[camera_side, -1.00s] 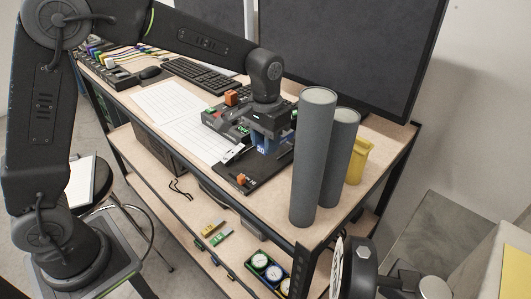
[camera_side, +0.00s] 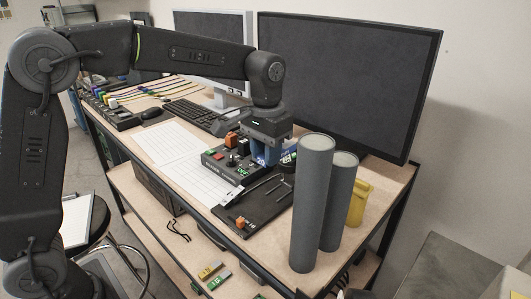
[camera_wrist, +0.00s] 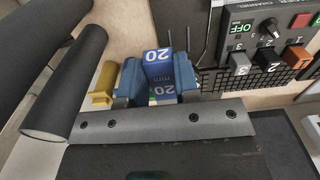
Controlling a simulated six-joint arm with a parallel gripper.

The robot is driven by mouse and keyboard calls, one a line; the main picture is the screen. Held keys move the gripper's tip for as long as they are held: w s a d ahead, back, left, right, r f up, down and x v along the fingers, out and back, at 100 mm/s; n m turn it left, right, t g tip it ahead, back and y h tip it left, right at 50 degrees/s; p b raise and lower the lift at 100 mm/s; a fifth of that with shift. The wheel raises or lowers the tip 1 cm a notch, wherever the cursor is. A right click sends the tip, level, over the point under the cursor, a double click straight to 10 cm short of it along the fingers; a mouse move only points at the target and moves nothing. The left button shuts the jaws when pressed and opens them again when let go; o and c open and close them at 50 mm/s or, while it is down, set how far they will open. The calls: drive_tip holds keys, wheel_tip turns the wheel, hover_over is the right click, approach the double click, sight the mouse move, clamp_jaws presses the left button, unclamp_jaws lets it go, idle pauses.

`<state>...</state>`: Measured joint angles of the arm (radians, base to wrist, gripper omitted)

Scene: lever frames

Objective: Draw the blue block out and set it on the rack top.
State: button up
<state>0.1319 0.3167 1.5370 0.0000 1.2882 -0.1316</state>
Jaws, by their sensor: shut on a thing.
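The blue block (camera_wrist: 158,71), marked 20 mm, is between the blue fingers of my gripper (camera_wrist: 160,82) in the wrist view. My gripper (camera_side: 267,150) is shut on it. In the side view the block (camera_side: 259,157) shows partly below the gripper body, in front of the large monitor and beside the dark switch unit. Its lower end is hard to see, so I cannot tell whether it touches anything. A black plate (camera_side: 262,207) with thin metal rods lies on the table in front of the gripper. I cannot tell which piece is the rack top.
The dark switch unit (camera_side: 222,167) stands left of the gripper, with numbered switches (camera_wrist: 268,65) in the wrist view. Two tall grey cylinders (camera_side: 310,205) and a yellow container (camera_side: 359,204) stand at the right. An orange block (camera_side: 241,223) sits on the plate. Paper sheets (camera_side: 175,150) lie left.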

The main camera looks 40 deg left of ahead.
drive_tip(key=shift+s, duration=0.1)
drive_tip(key=shift+s, duration=1.05)
drive_tip(key=shift+r, duration=0.15)
drive_tip(key=shift+r, duration=1.9)
drive_tip(key=s+a+f, duration=0.3)
drive_tip(key=s+a, duration=0.1)
drive_tip(key=a, duration=0.4)
drive_tip(key=s+a+f, duration=0.3)
drive_tip(key=s+a, duration=0.1)
drive_tip(key=a, duration=0.4)
drive_tip(key=s+a+f, duration=0.3)
drive_tip(key=s+a, duration=0.1)
drive_tip(key=a, duration=0.4)
hover_over(206, 202)
wheel_tip(206, 202, down, 7)
drive_tip(key=shift+s, duration=0.1)
drive_tip(key=shift+f, duration=2.05)
